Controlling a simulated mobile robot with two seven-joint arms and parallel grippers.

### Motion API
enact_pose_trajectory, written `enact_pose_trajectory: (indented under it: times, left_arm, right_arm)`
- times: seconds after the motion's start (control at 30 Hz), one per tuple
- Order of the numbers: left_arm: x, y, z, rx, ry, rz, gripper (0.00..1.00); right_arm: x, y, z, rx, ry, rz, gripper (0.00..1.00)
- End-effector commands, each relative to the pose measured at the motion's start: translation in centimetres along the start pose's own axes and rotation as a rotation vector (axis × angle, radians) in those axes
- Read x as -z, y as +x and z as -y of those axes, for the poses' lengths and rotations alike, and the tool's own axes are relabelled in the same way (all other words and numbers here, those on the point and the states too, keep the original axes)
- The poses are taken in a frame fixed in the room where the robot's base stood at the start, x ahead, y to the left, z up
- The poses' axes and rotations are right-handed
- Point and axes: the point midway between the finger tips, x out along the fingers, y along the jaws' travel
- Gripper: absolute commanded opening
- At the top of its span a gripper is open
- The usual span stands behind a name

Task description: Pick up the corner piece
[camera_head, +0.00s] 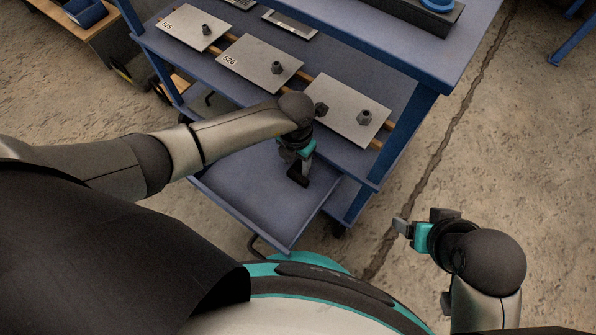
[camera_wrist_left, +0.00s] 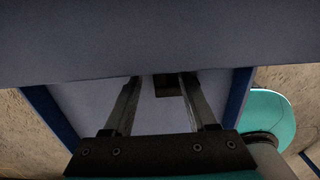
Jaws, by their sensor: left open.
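My left gripper (camera_head: 299,174) points down over the blue-grey lower tray of the cart. In the left wrist view its two fingers (camera_wrist_left: 160,95) are apart. A small dark block (camera_wrist_left: 168,86) shows between the fingertips, partly cut off by the edge of a grey-blue surface; I cannot tell whether it is the corner piece or whether a finger touches it. Small dark pieces stand on the grey plates: one on the right plate (camera_head: 366,117), another (camera_head: 321,108) beside my left wrist. My right gripper (camera_head: 402,227) is over the floor at right; its jaw opening is unclear.
The blue cart's lower tray (camera_head: 245,185) looks mostly bare. Plates marked 525 (camera_head: 190,27) and 526 (camera_head: 258,62) lie on the shelf above. The blue top shelf (camera_head: 440,50) overhangs at upper right. Concrete floor (camera_head: 500,150) is open on the right.

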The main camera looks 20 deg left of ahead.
Motion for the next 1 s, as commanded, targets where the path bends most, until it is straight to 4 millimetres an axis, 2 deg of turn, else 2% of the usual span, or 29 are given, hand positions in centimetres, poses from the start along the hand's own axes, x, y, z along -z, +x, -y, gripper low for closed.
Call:
enact_pose_trajectory:
  times: [0.23,0.73,1.0]
  left_arm:
    - [0.00,0.02,0.02,0.000,0.000,0.000,0.56]
    - [0.00,0.01,0.01,0.000,0.000,0.000,0.00]
    - [0.00,0.01,0.01,0.000,0.000,0.000,0.00]
  right_arm:
    - [0.03,-0.11,-0.02,-0.001,0.000,-0.001,0.70]
    - [0.04,-0.08,-0.04,-0.001,0.000,-0.002,0.70]
    - [0.03,-0.07,-0.03,-0.001,0.000,-0.001,0.70]
